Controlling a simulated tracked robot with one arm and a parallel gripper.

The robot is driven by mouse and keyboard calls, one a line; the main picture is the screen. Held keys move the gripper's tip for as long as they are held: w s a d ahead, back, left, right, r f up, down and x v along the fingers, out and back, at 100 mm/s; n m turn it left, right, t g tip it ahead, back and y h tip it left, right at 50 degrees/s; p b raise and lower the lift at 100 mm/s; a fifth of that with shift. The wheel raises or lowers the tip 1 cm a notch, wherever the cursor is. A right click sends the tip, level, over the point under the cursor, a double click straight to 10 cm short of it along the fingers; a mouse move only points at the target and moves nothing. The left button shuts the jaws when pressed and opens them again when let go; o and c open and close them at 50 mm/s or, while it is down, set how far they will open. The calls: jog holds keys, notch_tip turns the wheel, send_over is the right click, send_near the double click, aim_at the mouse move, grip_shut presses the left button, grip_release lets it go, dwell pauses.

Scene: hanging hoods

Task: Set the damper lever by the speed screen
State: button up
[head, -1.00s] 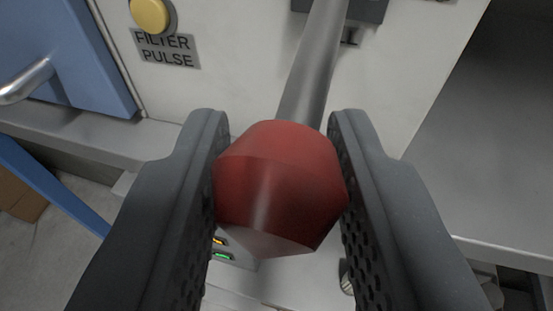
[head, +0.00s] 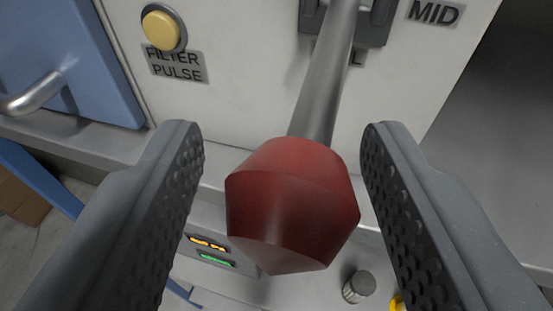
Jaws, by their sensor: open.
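The damper lever is a grey metal rod (head: 322,85) with a red faceted knob (head: 292,205) at its near end. The rod runs up to a dark bracket (head: 376,28) on the white panel. My gripper (head: 283,160) is open, with one dark finger on each side of the knob and a visible gap on both sides. A label reading MID (head: 434,12) is right of the bracket. Another label below the bracket is mostly hidden by the rod; only its last letter L shows. A small display (head: 211,249) with orange and green lit marks is at lower left, its text unreadable.
A yellow button (head: 161,30) sits above a FILTER PULSE label (head: 177,66) on the panel. A blue door (head: 62,55) with a metal handle (head: 34,94) is at left. A grey knob (head: 358,286) and a yellow part (head: 398,303) are low, near the right finger.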

jog(key=b+v, duration=0.5)
jog(key=v, duration=0.8)
jog(key=shift+s, duration=0.35)
jog(key=s+a+f+b, duration=0.1)
jog(key=s+f+b, duration=0.3)
jog(key=s, duration=0.4)
jog(key=s+a+f+y+b, duration=0.1)
jog(key=s+f+b, duration=0.2)
jog(key=s+f, duration=0.2)
jog(key=s+a+f+b, duration=0.1)
jog(key=s+f+b, duration=0.3)
jog(key=s, duration=0.6)
jog(key=shift+s+f+n+b, duration=0.2)
jog(key=shift+s+n+b, duration=0.15)
jog(key=shift+s+n, duration=0.05)
dwell(2.6)
